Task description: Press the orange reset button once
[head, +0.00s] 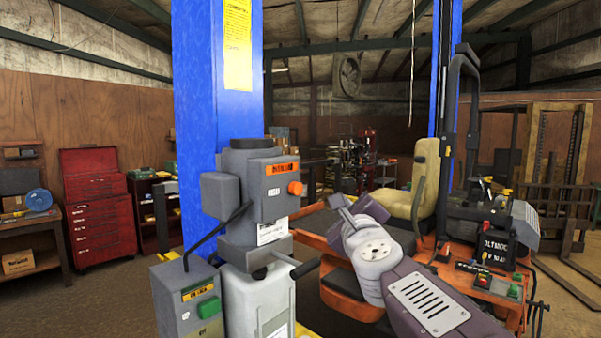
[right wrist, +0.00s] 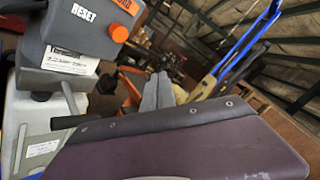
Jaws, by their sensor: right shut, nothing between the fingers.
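The orange reset button (head: 296,188) sticks out from the right part of the front of a grey box (head: 250,190) on the blue lift post. In the right wrist view the button (right wrist: 120,33) is at the upper left, beside the word RESET on the grey box (right wrist: 65,30). My right gripper (head: 343,205) is shut and empty, to the right of the button and apart from it in the head view. Its closed fingers (right wrist: 158,90) show in the middle of the right wrist view. My left gripper is not in view.
Below the grey box are a white tank (head: 258,300), a black-gripped lever (head: 305,269) and a box with a green button (head: 209,308). The blue post (head: 218,90) stands behind.

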